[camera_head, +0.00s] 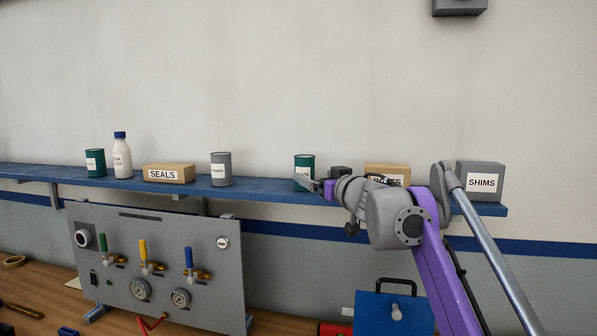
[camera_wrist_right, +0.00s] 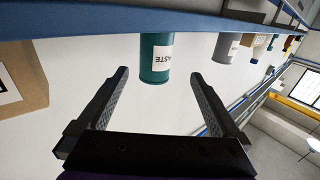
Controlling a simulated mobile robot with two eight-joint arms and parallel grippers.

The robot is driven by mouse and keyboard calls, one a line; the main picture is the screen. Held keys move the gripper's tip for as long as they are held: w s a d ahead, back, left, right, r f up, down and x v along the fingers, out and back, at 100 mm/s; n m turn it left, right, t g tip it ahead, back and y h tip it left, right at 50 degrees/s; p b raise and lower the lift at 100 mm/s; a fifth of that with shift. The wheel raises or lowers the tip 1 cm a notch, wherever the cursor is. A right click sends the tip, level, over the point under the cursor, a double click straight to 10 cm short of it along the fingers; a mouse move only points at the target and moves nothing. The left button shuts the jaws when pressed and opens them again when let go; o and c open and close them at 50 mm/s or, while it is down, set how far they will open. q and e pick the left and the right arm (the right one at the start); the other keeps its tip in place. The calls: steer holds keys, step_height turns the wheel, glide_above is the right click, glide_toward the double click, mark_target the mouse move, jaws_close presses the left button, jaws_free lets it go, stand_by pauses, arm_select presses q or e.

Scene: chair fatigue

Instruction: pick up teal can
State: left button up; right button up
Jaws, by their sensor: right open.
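A teal can (camera_head: 304,166) with a white label stands upright on the blue wall shelf, right of the shelf's middle. My right gripper (camera_head: 316,186) is at its right front side in the head view and overlaps its lower right edge. In the right wrist view, which is upside down, the teal can (camera_wrist_right: 155,60) shows beyond the open, empty fingers of my right gripper (camera_wrist_right: 159,76), its top end in line with the gap. I see no contact with the can. Another teal can (camera_head: 95,162) stands at the shelf's left. My left gripper is not in view.
The blue shelf (camera_head: 262,193) also holds a white bottle (camera_head: 122,160), a SEALS box (camera_head: 169,173), a grey can (camera_head: 221,168), a tan box (camera_head: 387,169) partly behind my arm, and a grey SHIMS box (camera_head: 481,180). A gauge panel (camera_head: 160,260) stands below on the wooden bench.

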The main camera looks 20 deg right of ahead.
mark_target(309, 173)
steer(key=w, duration=0.4)
steer(key=shift+p, duration=0.4)
steer(key=shift+w+d, duration=0.1)
steer(key=shift+w, duration=0.25)
steer(key=w, duration=0.1)
steer(key=w+p, duration=0.1)
steer(key=w, duration=0.2)
steer(key=shift+w+d+p, duration=0.15)
steer(key=shift+d+p, duration=0.1)
steer(key=shift+p, duration=0.1)
steer(key=shift+w+f, duration=0.15)
steer(key=shift+s, duration=0.25)
steer(key=shift+c, duration=1)
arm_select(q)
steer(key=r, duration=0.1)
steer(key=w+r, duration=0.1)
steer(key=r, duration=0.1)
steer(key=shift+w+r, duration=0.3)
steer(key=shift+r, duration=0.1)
arm_select(e)
jaws_close()
